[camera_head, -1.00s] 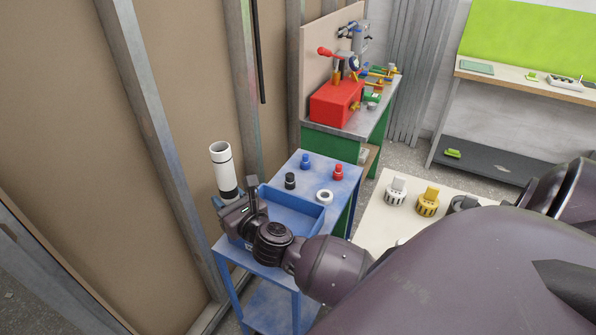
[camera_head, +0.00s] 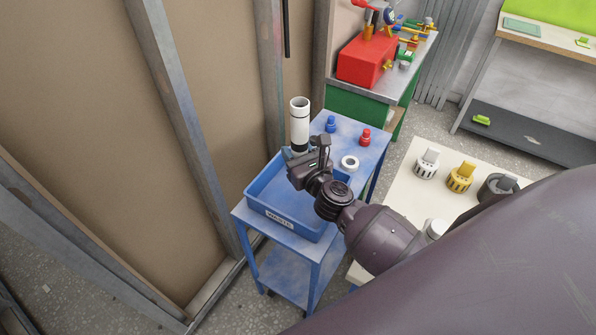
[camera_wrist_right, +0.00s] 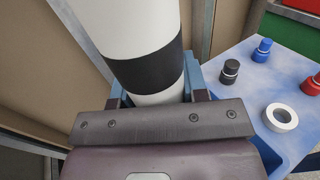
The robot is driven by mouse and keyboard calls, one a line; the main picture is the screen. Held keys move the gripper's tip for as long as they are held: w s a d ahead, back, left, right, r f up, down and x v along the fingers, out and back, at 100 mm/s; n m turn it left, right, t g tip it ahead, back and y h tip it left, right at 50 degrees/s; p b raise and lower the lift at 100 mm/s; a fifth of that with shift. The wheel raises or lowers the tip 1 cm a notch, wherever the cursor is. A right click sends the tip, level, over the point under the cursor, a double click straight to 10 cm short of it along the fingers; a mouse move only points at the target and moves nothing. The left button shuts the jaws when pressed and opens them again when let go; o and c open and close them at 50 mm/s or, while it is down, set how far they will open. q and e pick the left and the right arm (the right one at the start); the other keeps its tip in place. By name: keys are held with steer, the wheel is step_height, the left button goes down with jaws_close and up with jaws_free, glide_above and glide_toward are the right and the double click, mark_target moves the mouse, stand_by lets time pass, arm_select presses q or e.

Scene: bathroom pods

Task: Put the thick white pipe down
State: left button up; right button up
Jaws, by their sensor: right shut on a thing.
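The thick white pipe (camera_head: 300,122) stands roughly upright in my right gripper (camera_head: 297,154) at the back edge of the blue tray. In the right wrist view the pipe (camera_wrist_right: 135,25) shows a wide black band and sits between the two fingers. My right gripper is shut on its lower part. The pipe's lower end is hidden by the gripper, so I cannot tell whether it touches anything. My left gripper is not in view.
The blue tray (camera_head: 262,208) sits on a blue trolley (camera_head: 240,213) with its visible floor empty. A white tape roll (camera_head: 349,162), a blue bottle (camera_head: 331,124) and a red bottle (camera_head: 365,137) stand behind it. A black bottle (camera_wrist_right: 230,70) shows in the wrist view. A wall with studs is close left.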

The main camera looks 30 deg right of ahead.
steer(key=shift+f, duration=0.35)
steer(key=shift+f+b, duration=0.15)
steer(key=shift+b, duration=0.2)
step_height(320, 180, down, 4)
steer(key=b, duration=0.4)
steer(key=shift+w, duration=0.1)
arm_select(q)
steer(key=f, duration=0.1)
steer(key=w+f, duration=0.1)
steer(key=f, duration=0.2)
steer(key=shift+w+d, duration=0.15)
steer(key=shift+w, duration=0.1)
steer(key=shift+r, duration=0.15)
arm_select(e)
steer(key=shift+r, duration=0.2)
steer(key=shift+f, duration=0.1)
